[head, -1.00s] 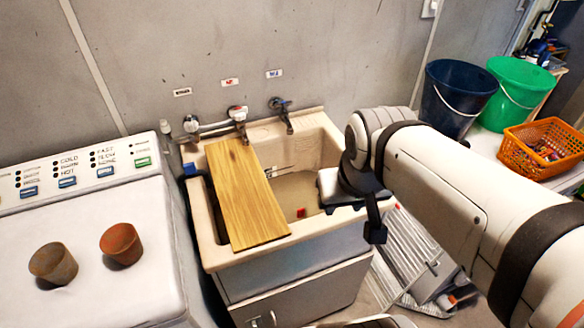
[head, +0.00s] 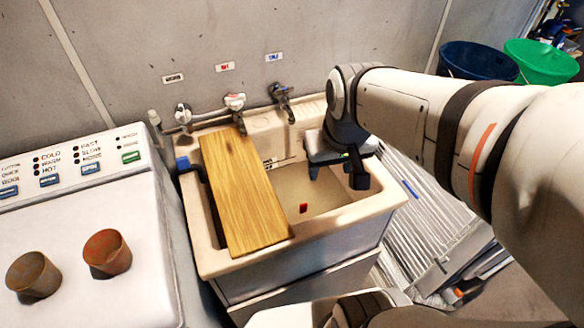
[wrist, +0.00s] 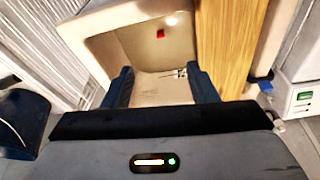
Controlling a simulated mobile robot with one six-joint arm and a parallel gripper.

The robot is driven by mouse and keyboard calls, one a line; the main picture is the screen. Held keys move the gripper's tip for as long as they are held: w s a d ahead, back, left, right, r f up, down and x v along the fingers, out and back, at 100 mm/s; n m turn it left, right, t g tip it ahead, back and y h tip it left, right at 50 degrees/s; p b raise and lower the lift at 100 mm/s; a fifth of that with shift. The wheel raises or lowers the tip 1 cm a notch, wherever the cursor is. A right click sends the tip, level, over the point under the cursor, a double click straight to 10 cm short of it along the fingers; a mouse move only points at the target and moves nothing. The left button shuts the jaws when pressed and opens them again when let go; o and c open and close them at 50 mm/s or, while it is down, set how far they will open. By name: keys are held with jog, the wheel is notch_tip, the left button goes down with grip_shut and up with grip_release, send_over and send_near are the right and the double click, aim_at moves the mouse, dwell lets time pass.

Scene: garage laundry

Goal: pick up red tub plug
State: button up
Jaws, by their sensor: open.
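The red tub plug (head: 303,207) is a small red piece low inside the laundry tub (head: 372,207), right of the wooden board. It also shows in the wrist view (wrist: 160,34), near the top middle. My gripper (head: 330,172) is over the right side of the tub, above and apart from the plug. In the wrist view my gripper (wrist: 161,88) has its two dark fingers spread wide with nothing between them. The tub's bare inner wall and floor show between and beyond the fingers.
A wooden board (head: 242,190) lies across the tub's left part. Taps (head: 281,100) line the back. A washing machine (head: 90,230) with two pots stands left. A ribbed white panel (head: 430,225) leans right of the tub. Blue (head: 478,62) and green (head: 540,62) buckets stand far right.

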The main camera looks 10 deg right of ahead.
jog(key=w+f+g+b, duration=0.1)
jog(key=w+f+b, duration=0.4)
jog(key=w+f, duration=0.45)
jog(key=n+g+b, duration=0.2)
jog(key=b, duration=0.7)
send_over(303, 216)
jog(key=f, duration=2.6)
jog(key=shift+w+d+f, duration=0.15)
jog(key=shift+w+f, duration=0.1)
jog(key=shift+f, duration=0.15)
notch_tip(303, 216, down, 8)
jog(key=c, duration=1.1)
